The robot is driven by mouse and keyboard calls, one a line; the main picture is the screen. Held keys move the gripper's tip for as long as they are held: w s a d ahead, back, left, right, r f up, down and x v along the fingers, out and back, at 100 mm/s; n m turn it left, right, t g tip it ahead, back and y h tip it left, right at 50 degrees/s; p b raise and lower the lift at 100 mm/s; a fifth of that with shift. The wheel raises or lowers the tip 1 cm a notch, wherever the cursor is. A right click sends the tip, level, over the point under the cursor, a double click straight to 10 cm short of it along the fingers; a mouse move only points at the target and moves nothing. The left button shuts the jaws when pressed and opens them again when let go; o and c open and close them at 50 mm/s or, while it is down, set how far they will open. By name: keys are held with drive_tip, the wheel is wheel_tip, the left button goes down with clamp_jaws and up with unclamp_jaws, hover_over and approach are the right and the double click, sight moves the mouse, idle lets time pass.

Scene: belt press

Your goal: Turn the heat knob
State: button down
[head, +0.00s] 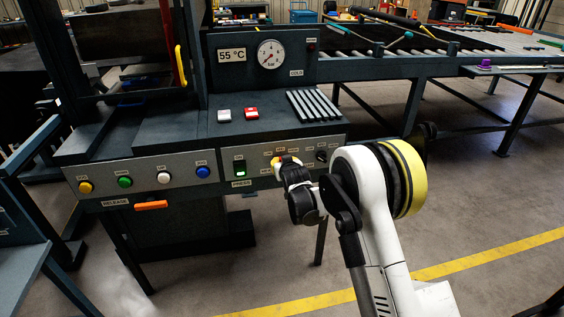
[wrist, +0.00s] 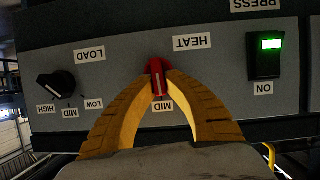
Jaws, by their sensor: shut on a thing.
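The heat knob (wrist: 157,78) is a red knob on the grey press panel, under the HEAT label (wrist: 192,42) in the upside-down wrist view. My gripper (wrist: 160,76) has its two yellow fingers closed around the knob, one on each side. The knob lies roughly in line with the MID label (wrist: 162,106); its exact pointing is hard to tell. The fingers cover any other labels around it. In the head view my gripper (head: 277,162) is at the panel front and hides most of the knob.
The black load knob (wrist: 57,84) sits on one side of the heat knob, and the green-lit press switch (wrist: 265,56) on the other. Coloured buttons (head: 125,182) and an orange release handle (head: 151,205) are further left. A gauge (head: 271,54) stands above.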

drive_tip(key=shift+s+a+f+n+t+h+b, duration=0.15)
drive_tip(key=shift+n+t+h+b, duration=0.3)
drive_tip(key=shift+n, duration=0.6)
drive_tip(key=shift+a+f+n+t+h+b, duration=0.1)
drive_tip(key=shift+a+n+t+h+b, duration=0.15)
drive_tip(key=shift+n+h, duration=0.6)
drive_tip(key=shift+s+a+f+n+t+h+b, duration=0.1)
drive_tip(key=shift+a+n+t+h+b, duration=0.2)
drive_tip(key=shift+n, duration=0.9)
drive_tip(key=shift+d+h, duration=0.1)
drive_tip(key=shift+h, duration=0.2)
drive_tip(key=c, duration=1.4)
unclamp_jaws()
drive_tip(key=shift+w, duration=0.1)
drive_tip(key=shift+c, duration=0.2)
drive_tip(key=v, duration=1.2)
